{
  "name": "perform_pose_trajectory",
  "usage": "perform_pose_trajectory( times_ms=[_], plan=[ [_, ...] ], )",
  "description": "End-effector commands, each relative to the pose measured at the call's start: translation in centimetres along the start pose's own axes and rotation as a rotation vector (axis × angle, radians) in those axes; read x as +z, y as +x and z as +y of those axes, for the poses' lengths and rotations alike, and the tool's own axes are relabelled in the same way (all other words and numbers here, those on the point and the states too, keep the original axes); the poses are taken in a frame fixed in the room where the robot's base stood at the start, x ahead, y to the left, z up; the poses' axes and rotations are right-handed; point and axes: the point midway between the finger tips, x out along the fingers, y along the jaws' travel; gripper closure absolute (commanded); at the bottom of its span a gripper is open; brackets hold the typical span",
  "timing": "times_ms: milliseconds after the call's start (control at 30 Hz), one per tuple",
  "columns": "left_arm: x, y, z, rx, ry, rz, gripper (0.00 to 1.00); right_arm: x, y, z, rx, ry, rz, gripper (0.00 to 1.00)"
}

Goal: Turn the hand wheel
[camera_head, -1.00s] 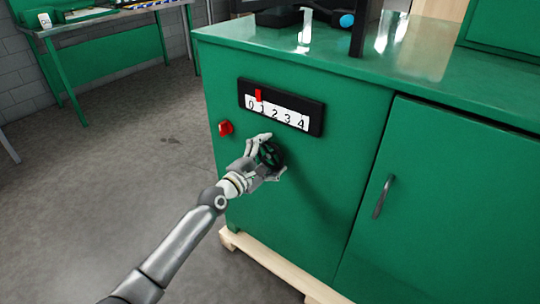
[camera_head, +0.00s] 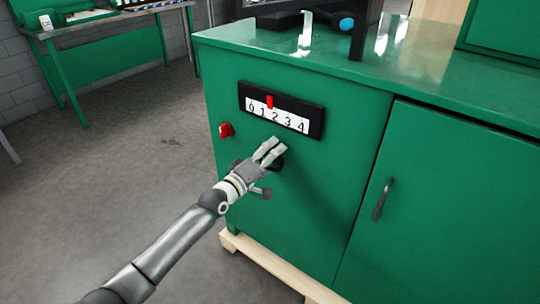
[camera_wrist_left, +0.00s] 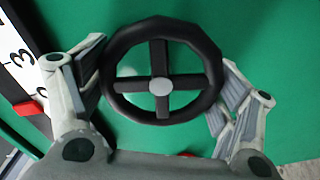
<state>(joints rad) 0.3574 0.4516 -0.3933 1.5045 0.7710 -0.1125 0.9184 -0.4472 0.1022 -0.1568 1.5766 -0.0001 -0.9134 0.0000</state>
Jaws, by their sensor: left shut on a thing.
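The black hand wheel (camera_wrist_left: 160,88) has four spokes and a grey hub and sits on the front of the green cabinet (camera_head: 300,220). In the head view it is mostly hidden behind my left gripper (camera_head: 265,168). In the left wrist view the fingers of my left gripper (camera_wrist_left: 158,95) stand on either side of the wheel's rim, shut on it. Above the wheel, a black-framed scale (camera_head: 290,120) carries the digits 0 to 4. Its red pointer (camera_head: 270,101) stands between 1 and 2. My right gripper is not in view.
A red knob (camera_head: 226,129) sticks out left of the wheel. A cabinet door with a grey handle (camera_head: 382,199) is to the right. A green workbench (camera_head: 95,20) stands at the far left. The floor between is clear.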

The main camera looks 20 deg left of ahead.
Motion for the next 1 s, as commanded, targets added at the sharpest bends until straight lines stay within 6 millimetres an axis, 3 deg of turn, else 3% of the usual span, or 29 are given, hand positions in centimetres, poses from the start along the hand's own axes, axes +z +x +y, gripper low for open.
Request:
perform_pose_trajectory(
  times_ms=[400,1000],
  plan=[
    [0.1,-0.1,-0.1,-0.004,0.279,-0.003,0.4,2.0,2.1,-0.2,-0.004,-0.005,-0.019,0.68],
    [0.2,-0.1,-0.2,-0.005,0.364,-0.004,0.4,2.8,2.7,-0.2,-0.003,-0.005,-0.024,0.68]
  ],
)
